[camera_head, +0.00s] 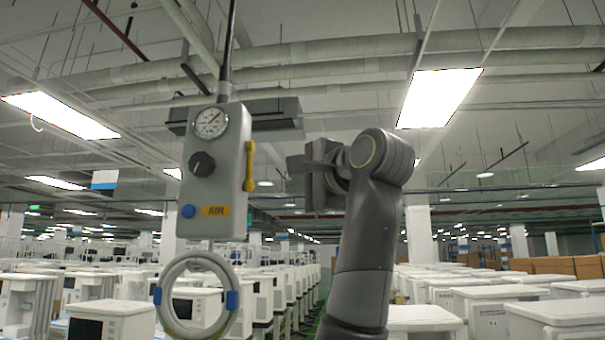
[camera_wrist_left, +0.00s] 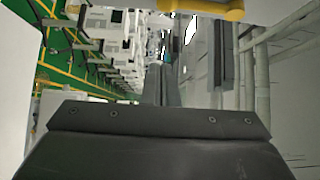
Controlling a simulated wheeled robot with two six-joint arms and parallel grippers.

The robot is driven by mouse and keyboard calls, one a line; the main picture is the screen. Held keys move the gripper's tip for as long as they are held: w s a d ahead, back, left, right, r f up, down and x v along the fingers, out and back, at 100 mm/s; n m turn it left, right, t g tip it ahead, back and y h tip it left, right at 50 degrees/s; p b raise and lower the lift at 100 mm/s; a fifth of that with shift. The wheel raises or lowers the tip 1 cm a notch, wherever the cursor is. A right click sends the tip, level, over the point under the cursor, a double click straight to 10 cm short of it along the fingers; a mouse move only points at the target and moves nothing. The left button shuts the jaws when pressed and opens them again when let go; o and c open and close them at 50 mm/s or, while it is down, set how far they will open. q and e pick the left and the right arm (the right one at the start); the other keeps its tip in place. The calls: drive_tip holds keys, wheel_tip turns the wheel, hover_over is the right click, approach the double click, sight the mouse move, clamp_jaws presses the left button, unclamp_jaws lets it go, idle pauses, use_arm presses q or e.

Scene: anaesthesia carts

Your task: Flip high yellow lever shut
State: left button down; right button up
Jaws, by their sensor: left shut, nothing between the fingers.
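The yellow lever (camera_head: 249,168) is on the right side of a grey hanging AIR panel (camera_head: 215,175). It stands vertical, close along the panel's side, with its wider end low. My left gripper (camera_head: 294,165) is just right of the lever at about the same height, with a gap between them. Its fingers are shut and empty. In the left wrist view the shut fingers (camera_wrist_left: 162,84) show in the middle, and part of the yellow lever (camera_wrist_left: 202,8) shows at the top edge, apart from them. My right gripper is not in view.
The panel carries a round gauge (camera_head: 211,122), a black knob (camera_head: 202,164) and a blue button (camera_head: 188,211). A pale hose coil (camera_head: 165,301) hangs below it. A dark box (camera_head: 275,115) is behind the panel. Rows of white carts (camera_head: 480,310) fill the floor.

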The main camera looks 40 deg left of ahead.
sight(249, 167)
use_arm(q)
drive_tip(key=s+a+p, duration=0.2)
drive_tip(key=a, duration=0.1)
drive_tip(key=s+a+p, duration=0.1)
drive_tip(key=a, duration=0.1)
drive_tip(key=shift+r, duration=0.1)
idle(0.3)
drive_tip(key=shift+w, duration=0.1)
